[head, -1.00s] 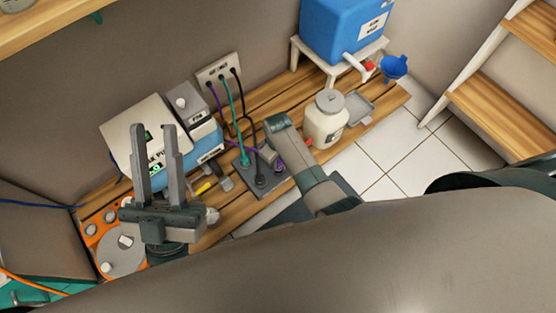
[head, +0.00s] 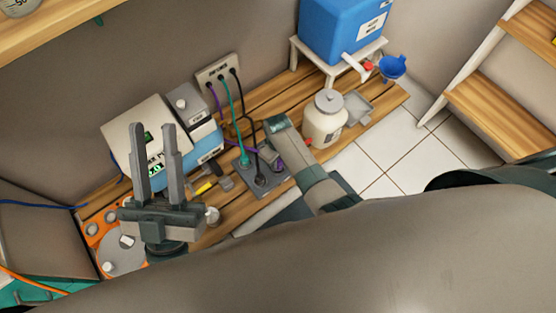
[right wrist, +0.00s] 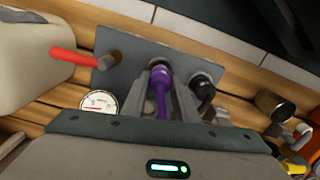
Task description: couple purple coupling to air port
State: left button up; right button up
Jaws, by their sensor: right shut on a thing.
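The purple coupling (right wrist: 161,84) is between the fingers of my right gripper (right wrist: 160,72) in the right wrist view, its purple hose running back toward the camera. Its far end is at the grey port plate (right wrist: 128,55); I cannot tell whether it is seated in the air port, which is hidden behind it. In the head view purple shows (head: 279,166) beside my right gripper, above the dark port block (head: 262,187). My left gripper (head: 153,128) is open and empty, in front of the white and blue unit.
A black connector (right wrist: 203,86) sits close beside the coupling. A gauge (right wrist: 99,103) and a red-ended fitting (right wrist: 77,60) are to its left. Green (head: 237,130) and black cables run from the wall outlet (head: 218,74). A white jar (head: 324,120) stands close right of my right arm.

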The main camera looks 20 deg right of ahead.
jog(key=shift+f+b, duration=0.6)
jog(key=shift+f, duration=0.35)
dwell(0.8)
jog(key=o, duration=1.1)
jog(key=shift+o, duration=0.2)
